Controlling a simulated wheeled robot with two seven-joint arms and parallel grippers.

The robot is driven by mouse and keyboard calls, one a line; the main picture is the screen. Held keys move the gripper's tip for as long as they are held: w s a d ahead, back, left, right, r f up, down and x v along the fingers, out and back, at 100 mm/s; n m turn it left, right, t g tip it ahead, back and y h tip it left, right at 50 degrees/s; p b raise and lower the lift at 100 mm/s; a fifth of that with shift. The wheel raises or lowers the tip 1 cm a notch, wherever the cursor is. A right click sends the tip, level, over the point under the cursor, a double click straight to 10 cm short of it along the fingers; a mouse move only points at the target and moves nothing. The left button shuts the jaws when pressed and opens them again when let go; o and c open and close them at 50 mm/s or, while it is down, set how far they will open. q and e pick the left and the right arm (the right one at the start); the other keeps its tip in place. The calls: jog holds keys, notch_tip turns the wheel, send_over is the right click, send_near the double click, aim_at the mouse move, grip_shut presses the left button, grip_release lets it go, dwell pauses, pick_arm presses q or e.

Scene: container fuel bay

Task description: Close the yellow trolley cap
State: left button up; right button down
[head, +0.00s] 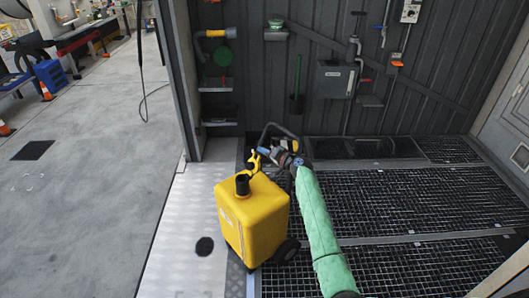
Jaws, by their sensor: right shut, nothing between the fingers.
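The yellow fuel trolley (251,220) stands upright on the metal-plate strip beside the grating. Its black filler neck (242,184) points up at the top left of the tank. The yellow cap (254,161) stands raised behind the neck, apart from the opening. My right gripper (264,152) reaches in from the right, just above and behind the raised cap. It is shut and holds nothing. Whether its fingertips touch the cap is too small to tell. My left gripper is not in view.
The trolley's dark handle (279,127) rises behind my right gripper. A black wheel (287,250) sits at its lower right. Floor grating (410,205) lies to the right. The back wall carries a grey box (337,79) and pipes. Concrete floor at left is mostly clear.

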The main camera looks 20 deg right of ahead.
jog(key=shift+s+a+r+n+b, duration=0.2)
jog(key=shift+s+a+n+b, duration=0.05)
jog(key=shift+a+n, duration=0.3)
jog(key=shift+s+a+r+n+b, duration=0.2)
jog(key=shift+s+a+n, duration=0.05)
jog(key=shift+a+n, duration=0.3)
pick_arm(q)
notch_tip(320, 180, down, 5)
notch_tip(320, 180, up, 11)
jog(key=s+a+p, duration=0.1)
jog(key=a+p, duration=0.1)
jog(key=p, duration=0.1)
pick_arm(e)
jog(key=s+a+f+n+h, duration=0.2)
jog(key=s+a+n+h, duration=0.2)
jog(key=a+n, duration=0.6)
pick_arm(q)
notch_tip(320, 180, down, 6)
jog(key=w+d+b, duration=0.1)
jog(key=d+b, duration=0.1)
pick_arm(e)
jog(key=s+a+f+n+t+h, duration=0.1)
jog(key=a+f+n, duration=0.3)
jog(key=f, duration=0.4)
jog(key=shift+s+a+f+n+t, duration=0.3)
jog(key=shift+a+n, duration=0.1)
jog(key=shift+n, duration=0.1)
